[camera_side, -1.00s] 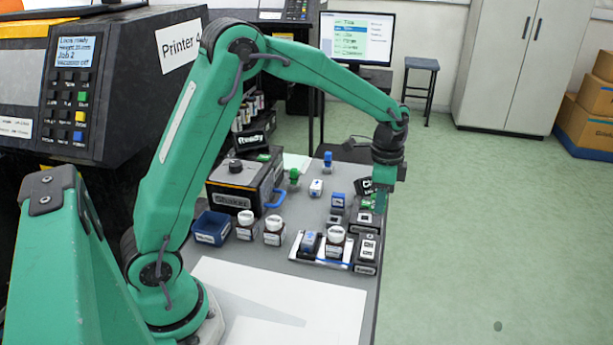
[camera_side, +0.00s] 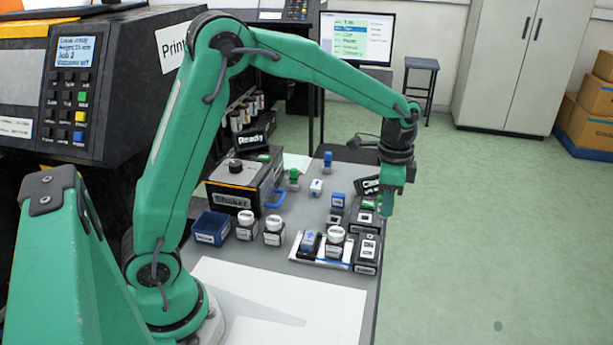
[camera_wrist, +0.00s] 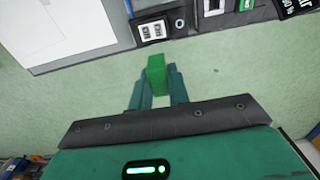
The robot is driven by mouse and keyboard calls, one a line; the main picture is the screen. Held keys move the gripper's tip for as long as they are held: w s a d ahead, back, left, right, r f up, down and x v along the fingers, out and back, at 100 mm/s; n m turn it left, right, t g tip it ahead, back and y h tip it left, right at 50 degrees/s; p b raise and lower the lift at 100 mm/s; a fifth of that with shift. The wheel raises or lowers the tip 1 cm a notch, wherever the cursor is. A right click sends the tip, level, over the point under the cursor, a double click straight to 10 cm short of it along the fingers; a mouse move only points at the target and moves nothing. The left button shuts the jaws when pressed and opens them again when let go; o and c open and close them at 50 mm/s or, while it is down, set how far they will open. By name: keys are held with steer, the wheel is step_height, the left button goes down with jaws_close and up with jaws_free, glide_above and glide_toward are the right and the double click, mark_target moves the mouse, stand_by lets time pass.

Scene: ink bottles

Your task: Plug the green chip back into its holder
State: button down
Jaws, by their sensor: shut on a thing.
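My gripper (camera_wrist: 157,80) is shut on a green chip (camera_wrist: 156,72), a small green block held upright between the two teal fingers. In the wrist view, pale green floor shows behind and around the chip. In the side view, my gripper (camera_side: 387,205) hangs just beyond the right edge of the table, and the chip is hard to tell from the fingers. Black holders line that edge. One (camera_wrist: 153,31) has a white label and stands apart from the chip. I cannot tell which holder belongs to the chip. Another green piece (camera_wrist: 246,5) sits by the edge.
A tray (camera_side: 303,257) carries a blue-topped block and a white-capped bottle (camera_side: 335,240). More bottles (camera_side: 273,229), a blue bin (camera_side: 211,228) and a black shaker (camera_side: 236,187) stand left. White sheets (camera_side: 270,295) cover the near table. Open floor lies right.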

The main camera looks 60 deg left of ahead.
steer(key=shift+r, duration=0.2)
steer(key=shift+r, duration=1.25)
steer(key=shift+a+f, duration=0.25)
steer(key=shift+a, duration=0.3)
steer(key=s+a+f, duration=0.1)
steer(key=a+f, duration=0.3)
steer(key=a, duration=0.3)
steer(key=a+f, duration=0.4)
steer(key=a, duration=0.3)
steer(key=shift+s+a, duration=0.3)
steer(key=shift+s, duration=0.05)
steer(key=shift+f, duration=0.15)
steer(key=shift+f, duration=2.4)
